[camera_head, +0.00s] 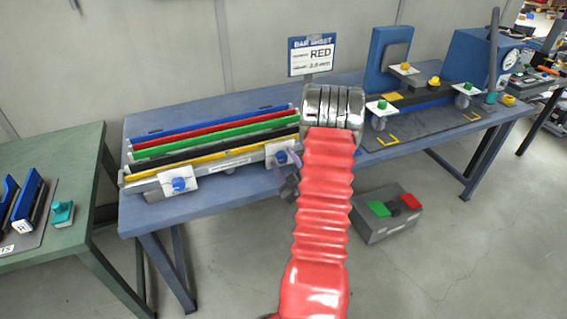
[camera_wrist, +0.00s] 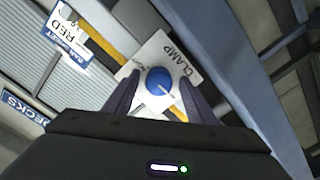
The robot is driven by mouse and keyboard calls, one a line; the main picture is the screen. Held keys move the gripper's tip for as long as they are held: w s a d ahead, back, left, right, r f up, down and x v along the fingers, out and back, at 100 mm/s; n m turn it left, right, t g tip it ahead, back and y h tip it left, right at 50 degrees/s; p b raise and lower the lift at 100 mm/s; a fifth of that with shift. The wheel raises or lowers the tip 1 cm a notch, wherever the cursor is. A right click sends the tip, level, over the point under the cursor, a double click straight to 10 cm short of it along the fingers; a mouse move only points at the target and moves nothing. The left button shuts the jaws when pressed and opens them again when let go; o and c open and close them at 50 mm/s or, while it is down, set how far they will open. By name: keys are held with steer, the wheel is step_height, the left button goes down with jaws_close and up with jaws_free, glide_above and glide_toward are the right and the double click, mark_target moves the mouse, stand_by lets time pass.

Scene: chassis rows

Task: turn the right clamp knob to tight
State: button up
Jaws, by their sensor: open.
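The right clamp knob (camera_head: 281,157) is blue and sits on a white plate on the front of the bar rack. In the wrist view the knob (camera_wrist: 158,80) has a pale pointer line towards the lower right, and its plate (camera_wrist: 182,55) reads CLAMP. My gripper (camera_wrist: 157,94) is open, with one dark finger on each side of the knob in the picture. I cannot tell whether the fingers touch it. In the head view my gripper (camera_head: 289,181) is at the rack's right end, partly hidden by my red arm. The left clamp knob (camera_head: 179,185) is also blue.
The rack holds blue, red, green, black and yellow bars (camera_head: 215,134) on a blue table (camera_head: 226,198). A sign reading RED (camera_head: 312,55) stands behind. A fixture with green and yellow knobs (camera_head: 435,82) is at right. A grey pedal box (camera_head: 386,222) lies on the floor.

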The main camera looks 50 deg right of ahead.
steer(key=c, duration=1)
steer(key=shift+a, duration=0.2)
steer(key=shift+c, duration=0.2)
